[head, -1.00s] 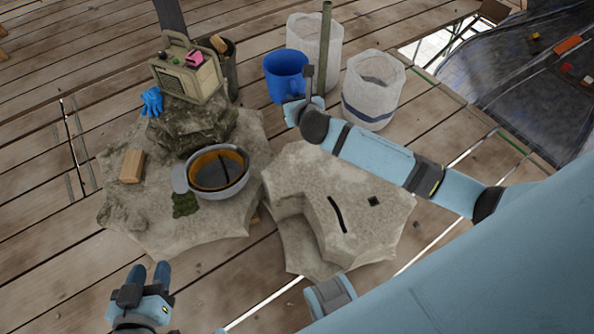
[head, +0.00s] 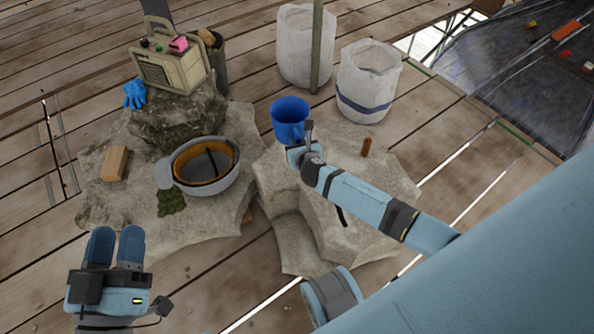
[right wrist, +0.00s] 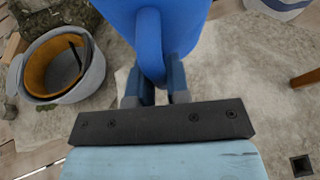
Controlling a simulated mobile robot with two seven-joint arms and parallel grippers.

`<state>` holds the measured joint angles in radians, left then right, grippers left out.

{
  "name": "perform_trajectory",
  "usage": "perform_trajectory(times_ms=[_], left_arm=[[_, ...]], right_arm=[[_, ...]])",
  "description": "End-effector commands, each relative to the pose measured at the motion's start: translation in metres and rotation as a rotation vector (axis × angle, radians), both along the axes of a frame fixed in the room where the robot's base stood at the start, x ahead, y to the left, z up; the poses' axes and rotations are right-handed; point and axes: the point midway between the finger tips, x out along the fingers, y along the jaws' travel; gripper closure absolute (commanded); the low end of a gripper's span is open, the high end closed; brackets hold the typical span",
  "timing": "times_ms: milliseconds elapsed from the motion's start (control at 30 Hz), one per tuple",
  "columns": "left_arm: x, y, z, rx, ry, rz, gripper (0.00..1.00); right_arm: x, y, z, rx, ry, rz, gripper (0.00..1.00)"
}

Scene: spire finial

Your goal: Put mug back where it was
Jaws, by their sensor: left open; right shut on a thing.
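The blue mug (head: 289,112) is at the far edge of the pale flat stone (head: 385,185). My right gripper (head: 302,148) is shut on its handle, on the near side. In the right wrist view the mug (right wrist: 190,22) fills the top, with its handle between the fingers (right wrist: 160,82). The mug looks upright. I cannot tell whether its base, hidden in the wrist view, touches the stone. My left gripper (head: 116,246) is open and empty at lower left, apart from everything.
A grey helmet (head: 225,180), a wooden block (head: 115,163) and a radio (head: 172,75) on dark rock stand left. Two white bags (head: 306,50) and (head: 362,105) and a pole (head: 316,45) stand behind. A small brown peg (head: 366,147) is on the pale stone.

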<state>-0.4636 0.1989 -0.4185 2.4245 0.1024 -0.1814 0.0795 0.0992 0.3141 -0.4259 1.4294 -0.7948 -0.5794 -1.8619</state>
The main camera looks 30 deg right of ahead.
Motion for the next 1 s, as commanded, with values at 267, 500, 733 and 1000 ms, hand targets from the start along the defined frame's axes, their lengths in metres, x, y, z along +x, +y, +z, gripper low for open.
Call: perform_trajectory(times_ms=[267, 500, 733, 1000], left_arm=[[0.003, -0.005, -0.050, 0.057, 0.122, -0.048, 0.57], [0.003, -0.007, -0.067, 0.089, 0.178, -0.067, 0.57], [0.005, -0.007, -0.091, 0.143, 0.209, -0.086, 0.57], [0.006, -0.006, -0.092, 0.161, 0.212, -0.089, 0.57]], right_arm=[[0.000, 0.000, -0.066, 0.002, 0.001, -0.002, 1.00], [0.000, 0.000, -0.083, 0.001, 0.000, 0.000, 1.00], [0.000, 0.000, -0.116, 0.002, 0.001, -0.002, 1.00], [0.000, 0.000, -0.119, 0.001, 0.000, -0.001, 1.00]])
